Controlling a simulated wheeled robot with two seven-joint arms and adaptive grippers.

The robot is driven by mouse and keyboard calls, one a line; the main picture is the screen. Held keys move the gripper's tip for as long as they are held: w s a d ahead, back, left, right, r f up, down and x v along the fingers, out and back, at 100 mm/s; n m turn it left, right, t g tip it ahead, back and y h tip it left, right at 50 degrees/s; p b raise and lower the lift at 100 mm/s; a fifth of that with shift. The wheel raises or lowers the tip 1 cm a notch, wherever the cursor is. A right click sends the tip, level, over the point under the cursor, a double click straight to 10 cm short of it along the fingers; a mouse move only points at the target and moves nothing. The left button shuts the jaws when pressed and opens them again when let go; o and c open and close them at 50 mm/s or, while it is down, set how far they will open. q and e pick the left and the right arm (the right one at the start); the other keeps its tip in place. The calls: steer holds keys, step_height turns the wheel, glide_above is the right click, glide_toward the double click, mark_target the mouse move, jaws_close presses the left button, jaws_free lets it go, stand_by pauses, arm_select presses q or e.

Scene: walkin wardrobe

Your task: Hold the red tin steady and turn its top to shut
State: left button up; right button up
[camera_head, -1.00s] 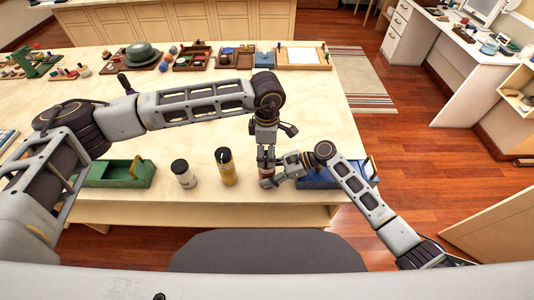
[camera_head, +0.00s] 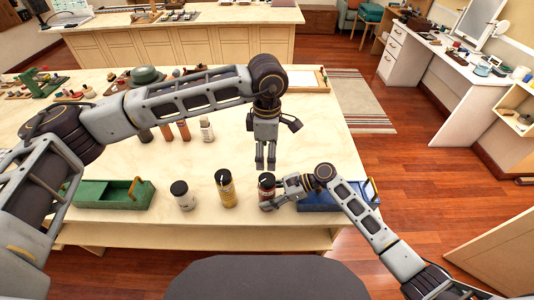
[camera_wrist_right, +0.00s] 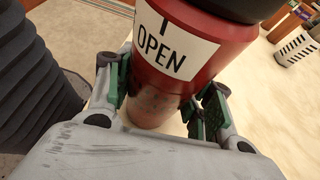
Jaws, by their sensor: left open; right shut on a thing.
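The red tin (camera_head: 266,190) stands upright near the front edge of the table, with a dark top (camera_head: 266,178) on it. In the right wrist view the red tin (camera_wrist_right: 190,52) has a white label reading "OPEN" with a line above it, and only part of its dark top (camera_wrist_right: 250,8) shows. My right gripper (camera_head: 274,199) is shut on the tin's body, its fingers on both sides of it (camera_wrist_right: 160,105).
A yellow tin (camera_head: 227,191) and a white tin with a dark top (camera_head: 183,196) stand left of the red tin. A green tray (camera_head: 112,195) is further left. A blue tray (camera_head: 322,200) lies to the right, partly behind my right arm. Several small bottles (camera_head: 183,130) stand further back.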

steer(key=o, duration=1.1)
steer(key=shift+d+r, duration=0.1)
steer(key=shift+d, duration=0.05)
steer(key=v, duration=1.1)
steer(key=shift+d+r, duration=0.1)
steer(key=shift+d, duration=0.2)
